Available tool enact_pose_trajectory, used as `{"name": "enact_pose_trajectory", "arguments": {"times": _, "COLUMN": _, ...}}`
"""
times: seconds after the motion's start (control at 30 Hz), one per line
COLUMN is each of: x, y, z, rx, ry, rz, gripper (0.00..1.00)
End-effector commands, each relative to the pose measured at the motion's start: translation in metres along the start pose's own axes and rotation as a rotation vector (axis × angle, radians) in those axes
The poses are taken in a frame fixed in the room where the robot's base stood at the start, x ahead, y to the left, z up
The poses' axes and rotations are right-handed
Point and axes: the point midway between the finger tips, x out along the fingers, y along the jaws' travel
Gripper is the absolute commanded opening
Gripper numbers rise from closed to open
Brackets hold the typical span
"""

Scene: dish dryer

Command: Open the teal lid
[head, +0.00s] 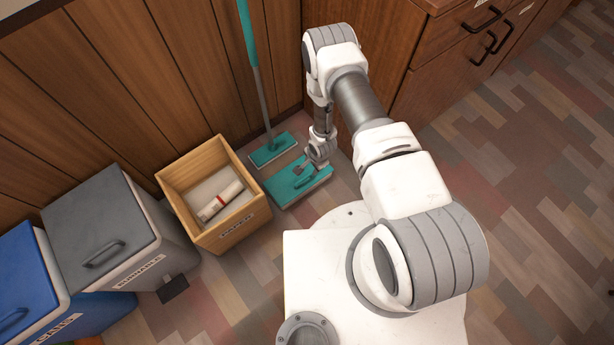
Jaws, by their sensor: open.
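My gripper (304,172) points down over the lid's upper right part, close to the handle. Its jaws are open and small in the view. I cannot tell whether the fingers touch the handle or are around it. My gripper and wrist hide part of the lid's far right side.
A teal mop (270,149) stands against the wood panel wall just behind the lid. The open wooden box (232,236) holds a white roll. A grey-lidded bin (98,222) and a blue-lidded bin (25,270) stand left. Wooden cabinets (440,60) are right of my arm.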

Motion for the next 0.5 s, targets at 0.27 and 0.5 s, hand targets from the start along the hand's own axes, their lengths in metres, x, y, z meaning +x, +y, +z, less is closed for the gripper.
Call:
{"name": "enact_pose_trajectory", "arguments": {"times": 0.27, "x": 0.068, "y": 0.002, "z": 0.001, "rx": -0.004, "ry": -0.001, "rz": 0.000, "gripper": 0.45}}
{"name": "enact_pose_trajectory", "arguments": {"times": 0.5, "x": 0.116, "y": 0.001, "z": 0.000, "rx": -0.003, "ry": -0.001, "rz": 0.000, "gripper": 0.45}}
